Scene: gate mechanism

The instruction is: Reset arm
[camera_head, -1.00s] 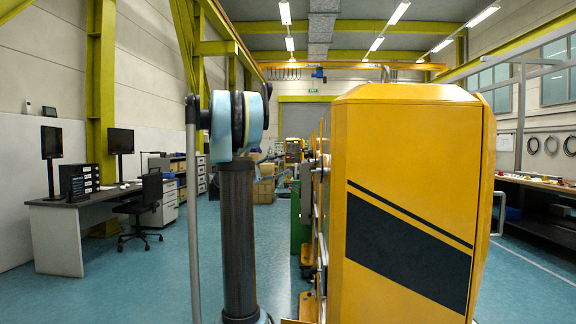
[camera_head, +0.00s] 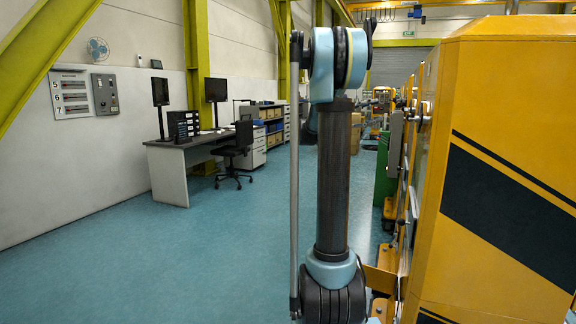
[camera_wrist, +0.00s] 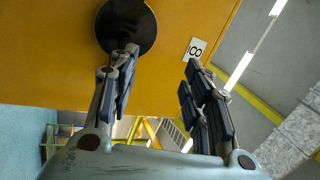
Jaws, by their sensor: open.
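My gripper (camera_wrist: 160,82) is open and empty in the wrist view, its two dark fingers spread apart. In the head view my arm (camera_head: 334,180) stands upright in the middle, close to the left side of the yellow machine (camera_head: 490,120). The gripper itself is not visible there.
The yellow machine fills the right side. A desk (camera_head: 170,165) with monitors and a black office chair (camera_head: 236,155) stand at the left. A wall panel numbered 5 to 7 (camera_head: 70,95) hangs on the left wall. The blue floor (camera_head: 200,260) at left is clear.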

